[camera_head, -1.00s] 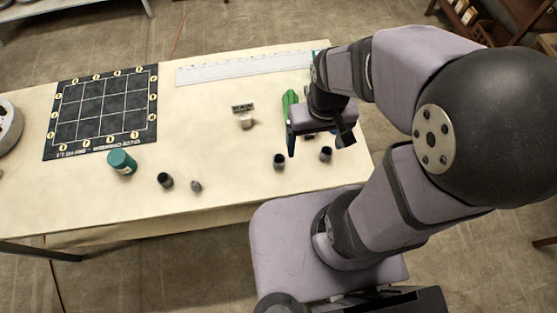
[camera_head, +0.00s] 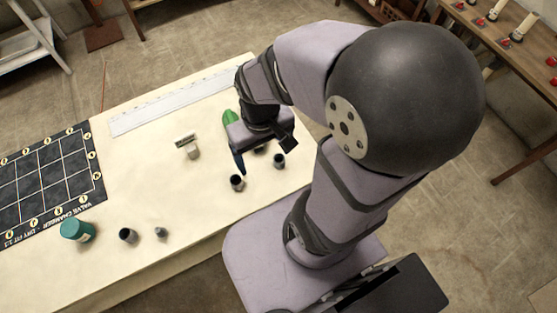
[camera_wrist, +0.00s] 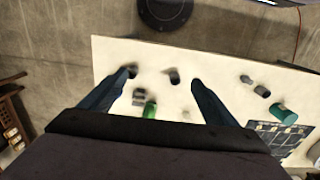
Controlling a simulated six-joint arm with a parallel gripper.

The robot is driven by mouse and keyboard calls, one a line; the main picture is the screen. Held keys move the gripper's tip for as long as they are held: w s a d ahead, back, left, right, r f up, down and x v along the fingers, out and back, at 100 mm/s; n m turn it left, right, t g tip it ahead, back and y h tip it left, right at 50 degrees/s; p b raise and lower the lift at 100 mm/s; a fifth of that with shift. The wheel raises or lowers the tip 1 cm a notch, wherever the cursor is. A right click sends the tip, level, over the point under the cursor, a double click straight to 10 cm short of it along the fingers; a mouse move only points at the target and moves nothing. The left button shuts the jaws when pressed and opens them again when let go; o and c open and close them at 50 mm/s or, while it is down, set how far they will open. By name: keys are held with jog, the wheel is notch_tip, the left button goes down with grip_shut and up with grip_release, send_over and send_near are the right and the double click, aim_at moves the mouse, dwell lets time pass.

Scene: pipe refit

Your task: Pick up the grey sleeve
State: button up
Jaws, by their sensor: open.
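Several short, dark grey hollow cylinders stand on the table; I cannot tell for certain which is the grey sleeve. Two are close to my gripper (camera_head: 262,153): one cylinder (camera_head: 237,183) just in front of a finger, another (camera_head: 279,161) to its right. They also show in the wrist view as a cylinder (camera_wrist: 174,76) between the fingers and one (camera_wrist: 130,72) at the left fingertip. A third cylinder (camera_head: 128,235) stands farther left, beside a small grey piece (camera_head: 161,232). My gripper is open and empty above the table; a grey ribbed part (camera_wrist: 139,97) is partly hidden beneath it in the head view.
A green part (camera_head: 231,118) lies just behind my gripper. A ruler strip (camera_head: 170,103) lies along the back. The table middle is mostly clear.

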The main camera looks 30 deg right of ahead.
jog(key=shift+c, duration=0.3)
jog(key=c, duration=0.6)
jog(key=shift+c, duration=0.2)
